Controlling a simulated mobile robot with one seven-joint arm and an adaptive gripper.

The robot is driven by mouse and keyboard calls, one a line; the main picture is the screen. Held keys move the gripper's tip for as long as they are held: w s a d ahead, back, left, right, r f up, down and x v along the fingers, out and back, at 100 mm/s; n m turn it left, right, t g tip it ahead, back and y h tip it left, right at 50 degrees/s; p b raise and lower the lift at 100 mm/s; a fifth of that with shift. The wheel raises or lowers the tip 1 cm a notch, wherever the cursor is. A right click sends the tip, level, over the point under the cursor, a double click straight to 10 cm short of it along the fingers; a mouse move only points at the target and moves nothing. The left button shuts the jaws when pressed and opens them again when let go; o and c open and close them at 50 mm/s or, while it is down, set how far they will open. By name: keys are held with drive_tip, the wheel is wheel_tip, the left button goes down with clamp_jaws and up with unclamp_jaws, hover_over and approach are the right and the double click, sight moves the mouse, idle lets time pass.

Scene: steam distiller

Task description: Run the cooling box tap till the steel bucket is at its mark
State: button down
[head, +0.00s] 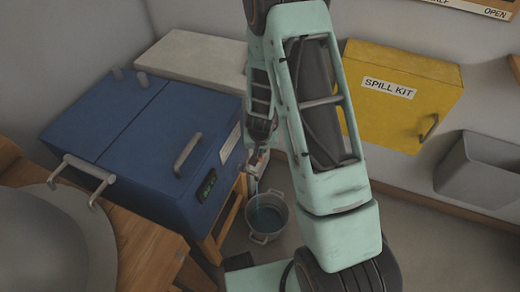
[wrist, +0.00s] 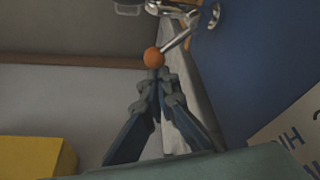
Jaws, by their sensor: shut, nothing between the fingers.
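The blue cooling box (head: 150,140) stands on a wooden stand at the left. Its tap (wrist: 205,18) shows in the wrist view as a metal fitting with a lever ending in an orange knob (wrist: 154,57). My gripper (wrist: 157,76) is shut and empty, its tips right at the knob; I cannot tell whether they touch. In the head view my gripper (head: 260,148) is by the box's front, partly hidden by my arm. A thin pale stream drops below the tap into the steel bucket (head: 267,235) on the floor. Bluish liquid shows inside; I cannot make out its mark.
A wooden table (head: 145,238) with a grey rounded vessel (head: 50,245) is at the lower left. A yellow spill kit box (head: 400,95) is on the right, with a grey bin (head: 480,170) beyond. A small green display (head: 206,186) is on the blue box's front.

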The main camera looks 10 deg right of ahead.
drive_tip(key=shift+s+d+m+p, duration=0.1)
drive_tip(key=shift+s+m+p, duration=0.1)
drive_tip(key=shift+m+p, duration=0.2)
drive_tip(key=shift+s+h, duration=0.1)
drive_tip(key=shift+h, duration=0.2)
drive_tip(key=m+p, duration=0.1)
drive_tip(key=s+m+p, duration=0.1)
drive_tip(key=m+p, duration=0.1)
drive_tip(key=shift+s+d+r+g+h, duration=0.2)
drive_tip(key=shift+s+d+g+h, duration=0.1)
drive_tip(key=shift+h, duration=0.1)
drive_tip(key=shift+s+d+f+m+p, duration=0.1)
drive_tip(key=shift+s+f+m+p, duration=0.1)
drive_tip(key=shift+s+m+p, duration=0.4)
drive_tip(key=shift+s, duration=0.15)
